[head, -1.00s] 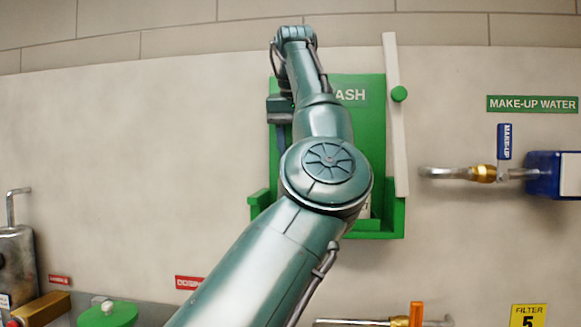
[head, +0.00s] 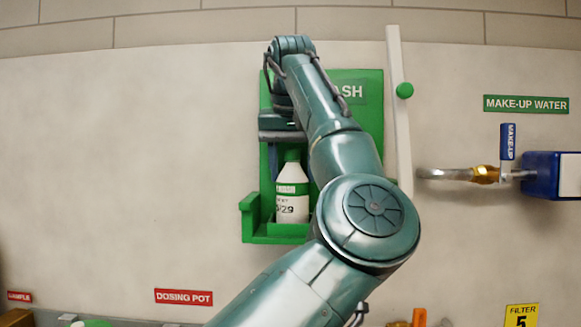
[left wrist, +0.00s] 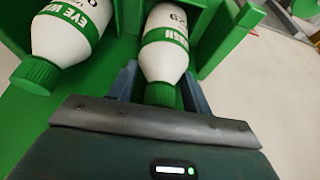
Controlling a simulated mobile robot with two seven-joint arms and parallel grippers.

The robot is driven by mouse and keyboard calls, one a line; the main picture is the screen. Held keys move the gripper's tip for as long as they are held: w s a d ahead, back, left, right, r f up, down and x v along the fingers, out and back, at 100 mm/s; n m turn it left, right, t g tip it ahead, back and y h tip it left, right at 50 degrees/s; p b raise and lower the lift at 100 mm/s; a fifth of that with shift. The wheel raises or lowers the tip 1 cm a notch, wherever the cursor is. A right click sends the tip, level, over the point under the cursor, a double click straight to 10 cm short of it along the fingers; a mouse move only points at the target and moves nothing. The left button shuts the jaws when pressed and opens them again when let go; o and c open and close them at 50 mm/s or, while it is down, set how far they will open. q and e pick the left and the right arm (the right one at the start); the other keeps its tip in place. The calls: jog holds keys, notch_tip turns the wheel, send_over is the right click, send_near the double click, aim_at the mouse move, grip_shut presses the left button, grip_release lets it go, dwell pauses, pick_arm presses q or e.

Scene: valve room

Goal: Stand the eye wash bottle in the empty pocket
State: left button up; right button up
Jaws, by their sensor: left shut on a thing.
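The eye wash bottle (head: 291,195), white with a green cap and label band, is upright at the left pocket of the green eye wash station (head: 256,232). My left gripper (head: 288,158) points down from above and is shut on its cap end. In the left wrist view, the held bottle (left wrist: 164,48) is between the two blue-grey fingers (left wrist: 160,90). A second bottle (left wrist: 70,38) is beside it there; my arm hides it in the head view. The held bottle's base is hard to see, so I cannot tell whether it rests on the pocket floor. My right gripper is not in view.
A green side wall (left wrist: 218,42) bounds the pocket closely. Further right are the make-up water pipe (head: 445,174) and blue box (head: 545,175). The wall left of the station is clear.

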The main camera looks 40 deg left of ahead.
pick_arm(q)
jog(key=o, duration=1.5)
jog(key=shift+f, duration=0.1)
jog(key=v, duration=1.2)
